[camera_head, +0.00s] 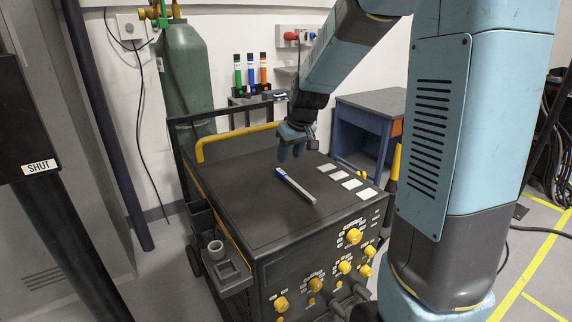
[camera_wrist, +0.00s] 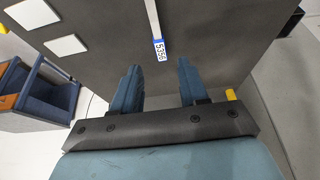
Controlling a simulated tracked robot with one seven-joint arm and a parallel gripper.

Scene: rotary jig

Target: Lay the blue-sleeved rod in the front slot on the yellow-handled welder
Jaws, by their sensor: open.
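The blue-sleeved rod (camera_head: 296,187) lies flat on the dark top of the yellow-handled welder (camera_head: 235,205). Its blue end is at the back, nearer my gripper, and its pale grey length runs towards the front. In the wrist view the rod (camera_wrist: 153,18) shows its blue-edged label, reading 5356, just beyond the gap between my fingers. My gripper (camera_head: 291,153) is open and empty, pointing down above the back part of the welder top, behind the rod. It also shows in the wrist view (camera_wrist: 159,66). I cannot make out a separate slot under or around the rod.
Pale square plates (camera_head: 340,175) line the welder top's right side. Yellow knobs (camera_head: 353,236) cover its front face. A rack behind holds green (camera_head: 238,72), blue (camera_head: 251,72) and orange (camera_head: 263,72) tubes. A gas cylinder (camera_head: 186,75) stands behind left, and a blue cabinet (camera_head: 365,125) behind right.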

